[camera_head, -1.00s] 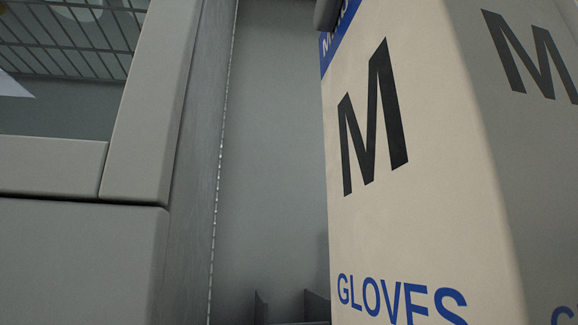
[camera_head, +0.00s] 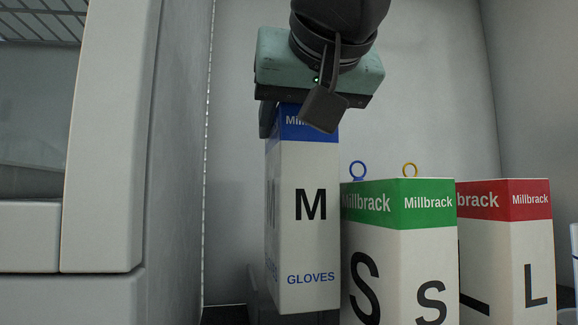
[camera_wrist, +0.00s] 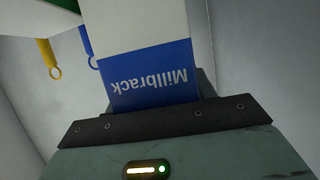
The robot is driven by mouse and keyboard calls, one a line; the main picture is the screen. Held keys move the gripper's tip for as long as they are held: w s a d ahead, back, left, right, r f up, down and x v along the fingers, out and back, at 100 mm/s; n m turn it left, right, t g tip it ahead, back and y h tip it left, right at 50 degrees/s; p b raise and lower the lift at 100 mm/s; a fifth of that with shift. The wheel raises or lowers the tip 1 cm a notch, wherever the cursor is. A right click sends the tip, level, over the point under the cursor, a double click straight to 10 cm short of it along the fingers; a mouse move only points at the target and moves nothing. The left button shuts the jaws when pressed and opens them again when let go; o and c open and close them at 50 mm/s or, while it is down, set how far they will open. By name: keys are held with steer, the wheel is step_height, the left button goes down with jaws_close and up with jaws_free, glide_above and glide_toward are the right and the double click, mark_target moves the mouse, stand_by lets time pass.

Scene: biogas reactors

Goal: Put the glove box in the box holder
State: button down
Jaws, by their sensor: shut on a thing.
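The glove box (camera_head: 310,220) is tall and white with a blue top band, a large M and the word GLOVES. My gripper (camera_head: 305,115) is shut on its top from above, and the box hangs nearly upright. In the wrist view the blue Millbrack band of the glove box (camera_wrist: 150,75) sits against my gripper (camera_wrist: 155,110). A dark holder edge (camera_head: 257,300) shows low behind and left of the box's lower part. Most of the holder is hidden, and I cannot tell whether the box touches it.
A green-topped S box (camera_head: 400,255) stands close at the right, with a red-topped L box (camera_head: 510,250) beyond it. A grey cabinet (camera_head: 105,150) stands at the left.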

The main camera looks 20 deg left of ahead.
steer(key=w+a+p, duration=0.5)
steer(key=w+p, duration=0.1)
steer(key=w, duration=0.3)
step_height(320, 180, down, 7)
steer(key=b, duration=0.5)
steer(key=shift+a, duration=0.25)
steer(key=shift+f+b, duration=0.1)
steer(key=shift+b, duration=0.2)
steer(key=c, duration=0.5)
jaws_free()
